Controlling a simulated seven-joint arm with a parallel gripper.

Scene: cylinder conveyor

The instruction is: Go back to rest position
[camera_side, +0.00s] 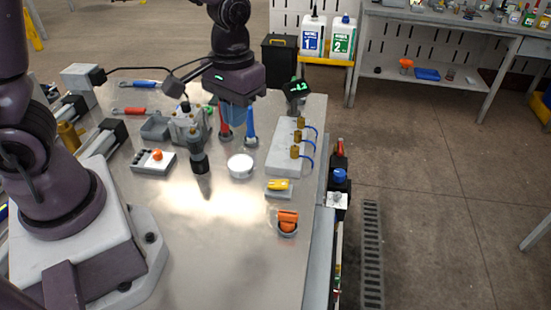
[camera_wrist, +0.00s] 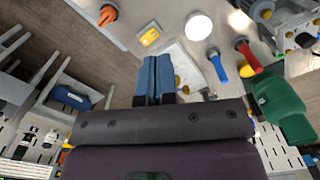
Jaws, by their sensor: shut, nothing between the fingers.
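My gripper (camera_side: 237,117) is over the back part of the metal table (camera_side: 215,265), pointing down. Its blue fingers are together with nothing between them. The closed fingers also show in the wrist view (camera_wrist: 155,72). The arm reaches in from the top of the side view. How far the fingertips are above the table is hard to judge. A red-handled tool (camera_side: 224,128) and a blue-handled tool (camera_side: 250,132) show close to the fingers in the side view, and they stand to the right of them in the wrist view.
A white disc (camera_side: 240,166) lies in front of the gripper. A pale block with brass fittings (camera_side: 286,160) is to the right. The table's front middle is clear.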

